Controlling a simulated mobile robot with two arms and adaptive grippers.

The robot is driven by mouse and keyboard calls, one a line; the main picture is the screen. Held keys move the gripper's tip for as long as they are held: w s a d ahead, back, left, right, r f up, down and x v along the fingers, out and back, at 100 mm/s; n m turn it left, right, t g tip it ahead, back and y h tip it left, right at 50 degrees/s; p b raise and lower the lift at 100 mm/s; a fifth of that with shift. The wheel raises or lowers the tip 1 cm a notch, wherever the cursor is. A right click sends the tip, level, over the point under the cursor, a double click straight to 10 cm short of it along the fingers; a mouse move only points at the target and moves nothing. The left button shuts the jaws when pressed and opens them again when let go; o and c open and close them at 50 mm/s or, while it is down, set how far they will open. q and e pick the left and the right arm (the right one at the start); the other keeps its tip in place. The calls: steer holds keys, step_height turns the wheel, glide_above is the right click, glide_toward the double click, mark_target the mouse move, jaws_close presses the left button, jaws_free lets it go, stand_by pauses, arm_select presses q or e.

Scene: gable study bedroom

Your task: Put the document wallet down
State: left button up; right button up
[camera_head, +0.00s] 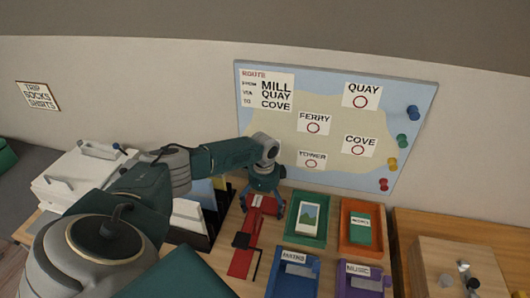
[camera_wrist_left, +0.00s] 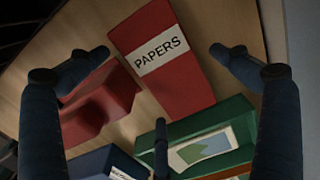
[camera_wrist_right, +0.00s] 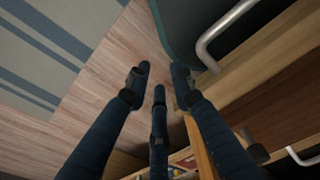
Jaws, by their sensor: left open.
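The document wallet is a red flat case (camera_wrist_left: 185,88) with a white PAPERS label, on the wooden desk in the left wrist view. In the head view it is the red piece (camera_head: 253,222) just below my left gripper (camera_head: 263,197). My left gripper also shows in the left wrist view (camera_wrist_left: 160,60); its fingers are spread wide, on either side of the wallet and apart from it. Nothing is held. My right gripper (camera_wrist_right: 159,72) is empty over the wooden floor, its fingertips a little apart.
Another red item (camera_wrist_left: 100,103) lies beside the wallet. A green tray (camera_head: 291,222) with a picture card, an orange tray (camera_head: 345,238), a blue tray (camera_head: 275,282) and a purple tray (camera_head: 342,286) stand to the right. A pinboard (camera_head: 325,85) stands behind. A white stack (camera_head: 75,175) is left.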

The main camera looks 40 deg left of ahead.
arm_select(q)
steer(key=c, duration=1.2)
steer(key=shift+c, duration=0.7)
arm_select(e)
steer(key=shift+s+d, duration=0.45)
steer(key=shift+d, duration=0.15)
arm_select(q)
steer(key=shift+r, duration=0.1)
